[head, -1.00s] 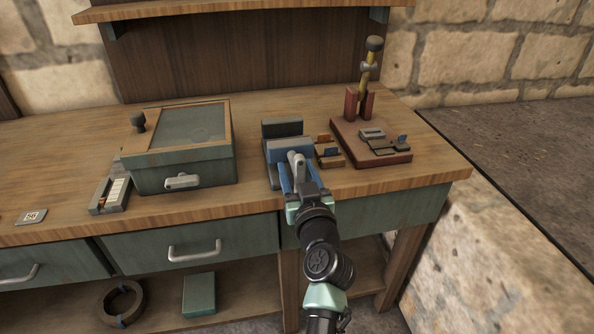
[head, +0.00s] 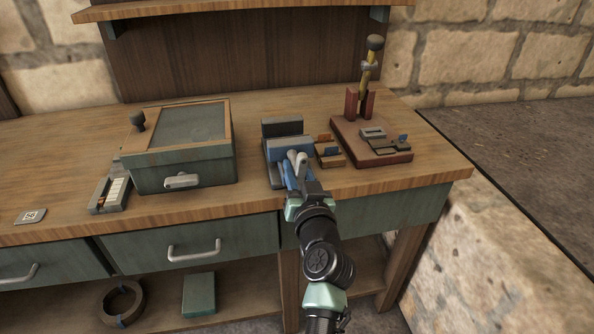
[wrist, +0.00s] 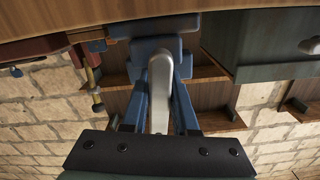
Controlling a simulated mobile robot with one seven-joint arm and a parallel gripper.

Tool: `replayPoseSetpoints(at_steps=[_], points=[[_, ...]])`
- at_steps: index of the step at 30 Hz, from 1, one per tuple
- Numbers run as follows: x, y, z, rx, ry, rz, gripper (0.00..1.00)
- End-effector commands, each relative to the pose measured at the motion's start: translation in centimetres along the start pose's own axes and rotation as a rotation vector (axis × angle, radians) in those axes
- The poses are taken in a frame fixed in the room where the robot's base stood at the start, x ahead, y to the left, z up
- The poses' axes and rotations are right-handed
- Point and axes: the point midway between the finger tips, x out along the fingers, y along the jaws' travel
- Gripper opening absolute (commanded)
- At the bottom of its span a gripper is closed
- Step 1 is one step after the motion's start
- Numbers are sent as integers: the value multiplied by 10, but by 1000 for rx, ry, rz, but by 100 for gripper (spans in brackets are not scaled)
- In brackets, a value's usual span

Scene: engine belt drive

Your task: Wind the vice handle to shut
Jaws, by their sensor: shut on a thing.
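The vice (head: 284,142), with a blue body and grey jaws, stands at the front edge of the workbench in the head view. Its light grey handle (wrist: 160,85) runs lengthwise between my fingers in the wrist view. My gripper (head: 298,170) is at the front of the vice, its blue fingers shut on the handle. The wrist view shows the two fingers of my gripper (wrist: 159,105) on either side of the handle. My arm hides part of the vice's front, and the gap between its jaws is hard to judge.
A green box with a glass lid (head: 180,145) stands to the left on the workbench (head: 75,190). Small orange and blue blocks (head: 328,152) sit right of the vice. A red-brown base (head: 388,155) with an upright lever stands farther right. The left bench top is mostly clear.

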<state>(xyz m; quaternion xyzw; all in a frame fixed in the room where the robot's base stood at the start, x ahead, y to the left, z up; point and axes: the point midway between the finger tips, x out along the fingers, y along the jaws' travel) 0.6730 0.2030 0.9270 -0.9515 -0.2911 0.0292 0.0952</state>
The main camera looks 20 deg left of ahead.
Motion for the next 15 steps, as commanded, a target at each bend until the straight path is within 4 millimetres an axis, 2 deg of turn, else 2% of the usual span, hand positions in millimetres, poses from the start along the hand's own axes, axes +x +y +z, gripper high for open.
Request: replayPoseSetpoints(at_steps=[5,15], points=[[-1,1,2,69,-3,1,0],[-2,1,3,69,-5,2,0]])
